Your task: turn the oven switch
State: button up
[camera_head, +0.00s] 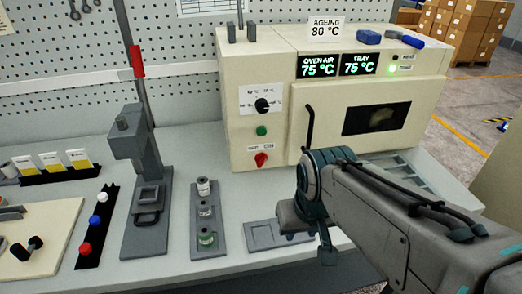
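The oven (240,80) is a cream box at the back of the bench, with a windowed door on its right part. A red rotary switch (261,159) sits low on its left front panel, under a small label too small to read surely. A black knob (262,105) and a green button (262,131) are above it. The displays (338,66) read oven air 75 °C and tray 75 °C. My gripper (310,238) hangs to the right of and nearer than the red switch, apart from it, over the bench front. Its finger opening is not clear, and nothing shows in it.
A flat grey tray (262,236) lies beside my gripper. A grey holder with several small jars (204,213) and a grey press (145,195) stand to the left. The oven's black door handle (309,128) sticks out right of the switch.

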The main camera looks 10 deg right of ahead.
aim_at(260, 158)
jog(key=z, duration=0.75)
jog(key=k, duration=1.1)
jog(key=z, duration=1.05)
jog(key=i, duration=1.2)
jog(key=u, duration=1.35)
jog(key=i, duration=0.7)
jog(key=u, duration=0.85)
